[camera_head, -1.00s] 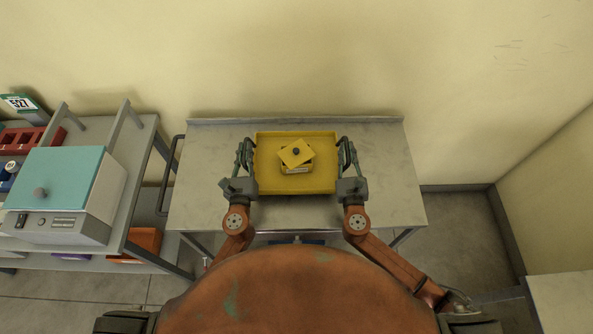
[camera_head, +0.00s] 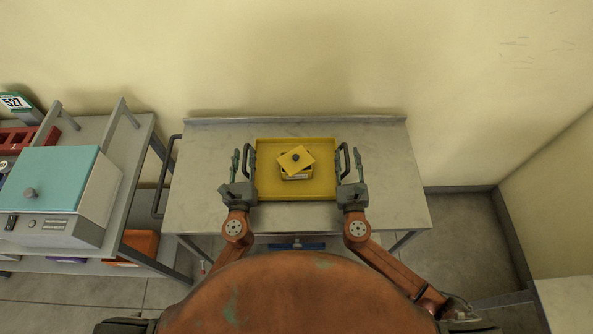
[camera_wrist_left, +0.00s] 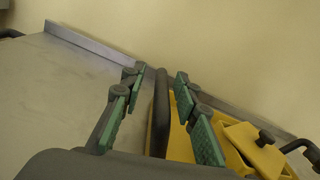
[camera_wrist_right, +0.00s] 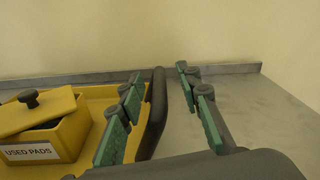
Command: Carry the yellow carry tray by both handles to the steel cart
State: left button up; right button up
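The yellow carry tray (camera_head: 296,195) rests on the steel cart (camera_head: 205,200), near the middle of its top. It has a dark handle on each side. My left gripper (camera_head: 242,166) is open, with its fingers on either side of the left handle (camera_wrist_left: 160,112) and apart from it. My right gripper (camera_head: 352,168) is open around the right handle (camera_wrist_right: 156,112), also without gripping it. On the tray sits a yellow box (camera_wrist_right: 60,145) labelled "USED PADS". Its yellow lid (camera_head: 295,159) with a dark knob lies askew on top.
A grey shelf cart (camera_head: 140,160) stands at the left with a teal-lidded device (camera_head: 55,180), a red rack (camera_head: 18,138) and an orange bin (camera_head: 140,245). The steel top is clear on both sides of the tray. A wall is close behind.

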aim_at(243, 173)
pick_arm(q)
jog(key=shift+s, duration=0.15)
jog(key=s, duration=1.1)
jog(key=shift+s+d, duration=0.15)
jog(key=shift+s, duration=0.05)
jog(key=shift+s+r, duration=0.1)
jog(key=shift+s, duration=0.05)
pick_arm(e)
jog(key=shift+s, duration=0.25)
jog(key=s, duration=1.1)
jog(key=shift+s+d+r, duration=0.1)
jog(key=shift+s, duration=0.2)
pick_arm(q)
jog(key=shift+d, duration=0.1)
